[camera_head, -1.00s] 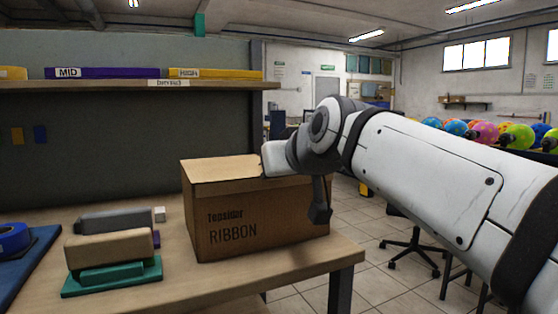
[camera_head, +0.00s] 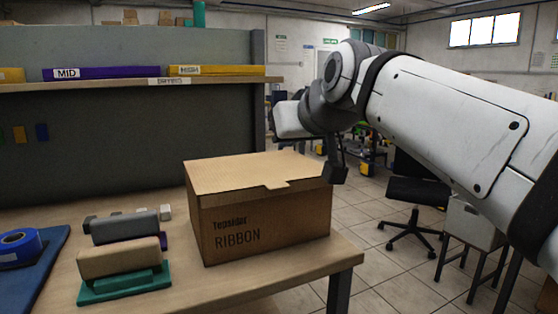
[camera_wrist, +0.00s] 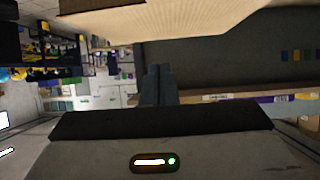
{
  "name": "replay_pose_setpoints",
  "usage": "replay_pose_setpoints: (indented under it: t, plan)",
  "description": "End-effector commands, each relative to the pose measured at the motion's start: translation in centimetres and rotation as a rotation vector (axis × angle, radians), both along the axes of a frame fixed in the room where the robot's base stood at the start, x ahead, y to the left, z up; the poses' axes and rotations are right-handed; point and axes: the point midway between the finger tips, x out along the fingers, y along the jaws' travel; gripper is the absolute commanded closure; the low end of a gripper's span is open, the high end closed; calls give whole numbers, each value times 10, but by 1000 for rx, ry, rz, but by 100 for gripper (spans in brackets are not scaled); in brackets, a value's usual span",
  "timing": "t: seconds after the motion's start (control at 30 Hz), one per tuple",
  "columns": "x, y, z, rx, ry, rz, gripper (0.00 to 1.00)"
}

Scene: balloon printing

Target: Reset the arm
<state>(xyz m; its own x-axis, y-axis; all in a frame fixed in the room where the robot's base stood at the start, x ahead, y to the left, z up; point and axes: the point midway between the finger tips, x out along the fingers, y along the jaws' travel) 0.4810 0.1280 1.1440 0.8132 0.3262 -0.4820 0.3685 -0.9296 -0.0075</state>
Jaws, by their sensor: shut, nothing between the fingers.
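My white and grey arm reaches in from the right in the head view. My gripper (camera_head: 335,172) hangs at its end, beside the upper right edge of the cardboard box marked RIBBON (camera_head: 262,215). In the wrist view my gripper's two dark fingers (camera_wrist: 158,84) are together with nothing between them. The box (camera_wrist: 180,22) also shows at the top of the wrist view, apart from the fingers. Whether the gripper touches the box cannot be told from the head view.
The box stands on a wooden table (camera_head: 230,288). Several blocks, one beige (camera_head: 118,258), and a blue tape roll (camera_head: 18,246) lie to its left. A shelf (camera_head: 120,86) runs along the back panel. An office chair (camera_head: 415,205) stands on the tiled floor at right.

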Motion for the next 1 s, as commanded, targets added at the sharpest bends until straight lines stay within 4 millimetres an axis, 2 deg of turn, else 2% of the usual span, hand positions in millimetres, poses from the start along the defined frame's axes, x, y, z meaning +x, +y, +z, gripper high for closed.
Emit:
replay_pose_setpoints:
  t: [0.03, 0.27, 0.47, 0.6, 0.8, 1.0]
  plan:
    - [-3, -8, 7, -13, 48, -21, 100]
    - [-29, -49, -35, -69, 291, -123, 100]
    - [-73, -82, -68, -111, 502, -212, 100]
    - [-113, -103, -87, -138, 644, -272, 100]
    - [-160, -121, -107, -163, 788, -331, 100]
    - [-178, -129, -118, -171, 836, -351, 100]
